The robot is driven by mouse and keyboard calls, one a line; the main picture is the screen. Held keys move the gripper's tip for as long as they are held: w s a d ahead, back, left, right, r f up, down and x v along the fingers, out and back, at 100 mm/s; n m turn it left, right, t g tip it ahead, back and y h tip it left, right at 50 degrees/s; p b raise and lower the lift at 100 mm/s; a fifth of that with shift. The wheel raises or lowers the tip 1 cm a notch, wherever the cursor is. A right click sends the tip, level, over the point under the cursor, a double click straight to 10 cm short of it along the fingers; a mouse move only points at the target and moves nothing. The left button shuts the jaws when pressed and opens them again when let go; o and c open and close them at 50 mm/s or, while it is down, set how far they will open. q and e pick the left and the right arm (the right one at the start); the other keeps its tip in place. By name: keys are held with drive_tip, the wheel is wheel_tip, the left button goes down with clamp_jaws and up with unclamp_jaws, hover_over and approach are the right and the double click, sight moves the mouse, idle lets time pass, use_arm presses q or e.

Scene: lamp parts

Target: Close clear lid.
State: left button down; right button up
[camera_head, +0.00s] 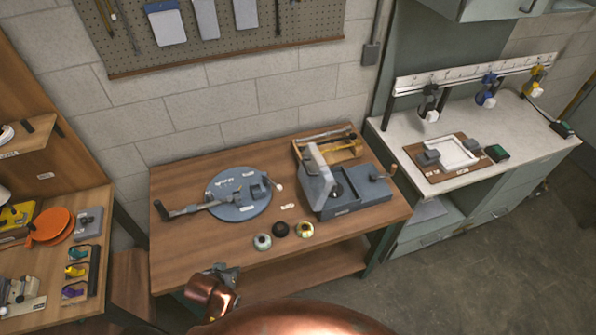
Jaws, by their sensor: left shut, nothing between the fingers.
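The clear lid (317,172) is a pale, see-through panel. It stands raised, nearly upright, at the left side of a grey boxy device (352,200) on the wooden table. The device has a crank with a brown handle on its right side and a dark round part beside the lid. My left gripper (230,272) is at the bottom of the view, by the table's front edge. It is shut and empty, well apart from the lid, to its lower left. My right gripper is not in view.
A blue round plate (240,196) with a grey lever lies left of the device. Small round parts (280,230) sit in front of it, and a wooden tray (330,148) stands behind. The wooden table's (185,255) front left is clear. A white workbench (500,120) stands right.

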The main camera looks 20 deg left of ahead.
use_arm(q)
drive_tip(key=w+d+r+n+t+h, duration=0.1)
drive_tip(key=w+d+r+n+t, duration=0.25)
drive_tip(key=w+r, duration=0.35)
drive_tip(key=w+d+r+n+t+h, duration=0.2)
drive_tip(key=w+r+n+t, duration=0.25)
drive_tip(key=w+r, duration=0.2)
drive_tip(key=w+d+r+n+t+h, duration=0.1)
drive_tip(key=w+d+r+n+t, duration=0.25)
drive_tip(key=w+r, duration=0.4)
drive_tip(key=d+f+p+x, duration=0.1)
drive_tip(key=d+p+x, duration=0.1)
drive_tip(key=x, duration=1.1)
drive_tip(key=shift+s+d+f+n+g+p, duration=0.15)
drive_tip(key=shift+f+n+g+p, duration=0.15)
drive_tip(key=shift+n+p, duration=0.2)
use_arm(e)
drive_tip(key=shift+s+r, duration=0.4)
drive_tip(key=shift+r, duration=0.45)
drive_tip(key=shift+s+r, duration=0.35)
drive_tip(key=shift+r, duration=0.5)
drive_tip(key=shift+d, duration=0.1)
